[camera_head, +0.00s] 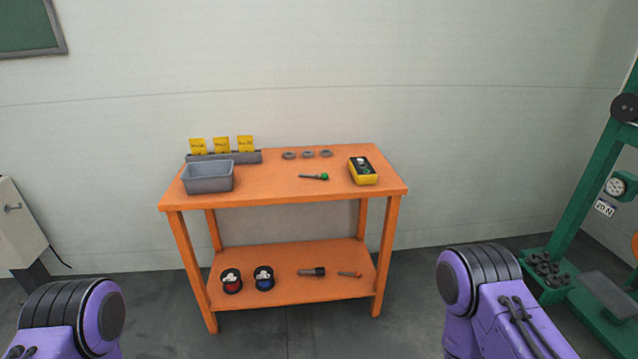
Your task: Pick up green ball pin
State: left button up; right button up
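The green ball pin (315,177) lies on the top of the orange table (270,190), right of the middle. It has a thin dark shaft pointing left and a green ball at its right end. Nothing touches it. Purple and black parts of my two arms show at the lower left and lower right, well in front of the table. Neither gripper is in view.
On the tabletop are a grey bin (208,178), a rack with yellow tags (222,145), grey rings (308,154) and a yellow device (363,171). Spools (264,279) and tools (312,272) lie on the lower shelf. A green machine (580,215) stands right.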

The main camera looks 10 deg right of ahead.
aim_at(324, 177)
jog(key=u, duration=0.35)
jog(key=i, duration=1.15)
jog(key=u, duration=0.1)
